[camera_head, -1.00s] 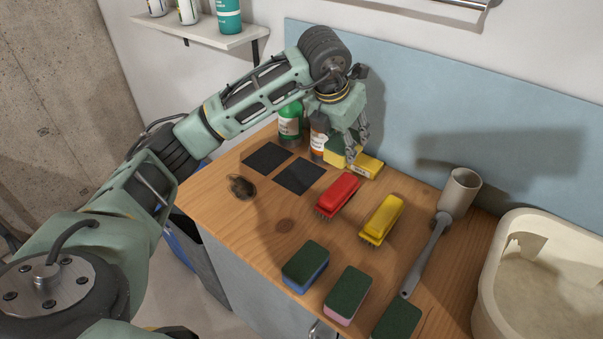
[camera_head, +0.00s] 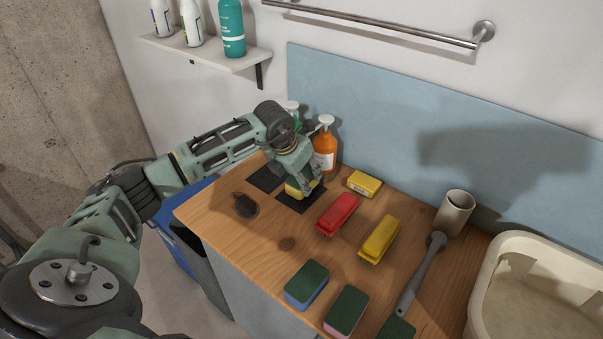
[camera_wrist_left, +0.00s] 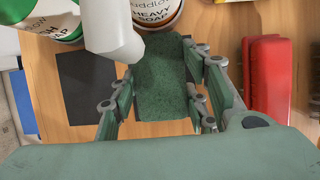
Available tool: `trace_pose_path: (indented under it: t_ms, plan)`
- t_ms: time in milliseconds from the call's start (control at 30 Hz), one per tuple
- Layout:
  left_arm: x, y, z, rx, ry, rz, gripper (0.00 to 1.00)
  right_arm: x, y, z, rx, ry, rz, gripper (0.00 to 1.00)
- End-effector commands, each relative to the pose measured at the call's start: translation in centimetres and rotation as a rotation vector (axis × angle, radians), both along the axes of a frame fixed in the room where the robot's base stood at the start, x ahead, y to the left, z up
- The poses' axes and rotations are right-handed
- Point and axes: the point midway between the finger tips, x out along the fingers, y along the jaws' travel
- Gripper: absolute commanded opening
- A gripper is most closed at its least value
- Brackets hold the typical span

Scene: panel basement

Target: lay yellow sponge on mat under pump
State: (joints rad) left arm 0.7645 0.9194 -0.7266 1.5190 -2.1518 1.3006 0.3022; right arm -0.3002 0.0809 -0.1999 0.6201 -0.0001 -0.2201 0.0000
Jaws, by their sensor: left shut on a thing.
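My left gripper (camera_head: 305,183) is shut on the yellow sponge (camera_head: 296,189), which has a dark green top. It holds the sponge over the right black mat (camera_head: 290,203), in front of the orange pump bottle (camera_head: 326,152). In the left wrist view the sponge's green face (camera_wrist_left: 162,80) lies between the fingers (camera_wrist_left: 160,98), close to the soap bottle. I cannot tell whether the sponge touches the mat. The left black mat (camera_head: 264,180) is bare where it shows. A green-labelled pump bottle (camera_head: 293,113) stands behind, partly hidden by my arm. My right gripper is not in view.
A red brush (camera_head: 338,213), a yellow brush (camera_head: 379,240) and a yellow box (camera_head: 364,184) lie to the right. Several green-topped sponges (camera_head: 306,284) line the front edge. A grey-handled tool (camera_head: 425,270) and a cream basin (camera_head: 540,280) are far right.

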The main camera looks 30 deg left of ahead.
Motion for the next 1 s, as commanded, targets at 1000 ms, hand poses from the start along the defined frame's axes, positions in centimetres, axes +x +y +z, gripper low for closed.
trace_pose_path:
  t_ms: [1000]
  plan:
    - [0.0,0.0,-1.7,0.001,-0.001,0.000,0.58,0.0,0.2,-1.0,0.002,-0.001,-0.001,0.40]
